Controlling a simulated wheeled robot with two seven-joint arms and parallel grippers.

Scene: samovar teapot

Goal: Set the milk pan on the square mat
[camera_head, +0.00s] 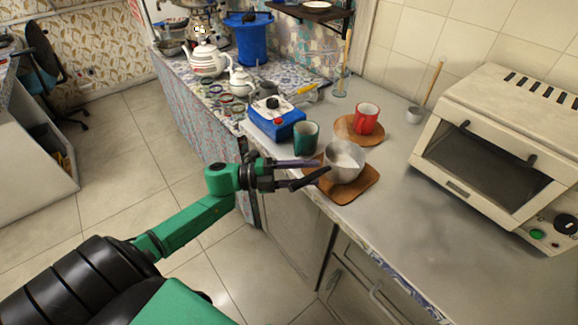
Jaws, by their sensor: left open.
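The milk pan (341,174) is a small grey metal pan with white inside, upright at the front of the counter. It appears to rest on the square mat (362,188), a brown wooden board with rounded corners, and covers much of it. My left gripper (319,167) reaches in from the left, open, with its fingertips close to the pan's left side. Whether a fingertip touches the pan, and where its handle lies, I cannot tell. My right gripper is not in view.
A green mug (306,138) stands just behind the pan. A red mug (366,118) sits on a round wooden mat (345,129). A blue-and-white box (277,121) is at the left edge. A cream oven (500,145) stands at right; the front right counter (420,235) is clear.

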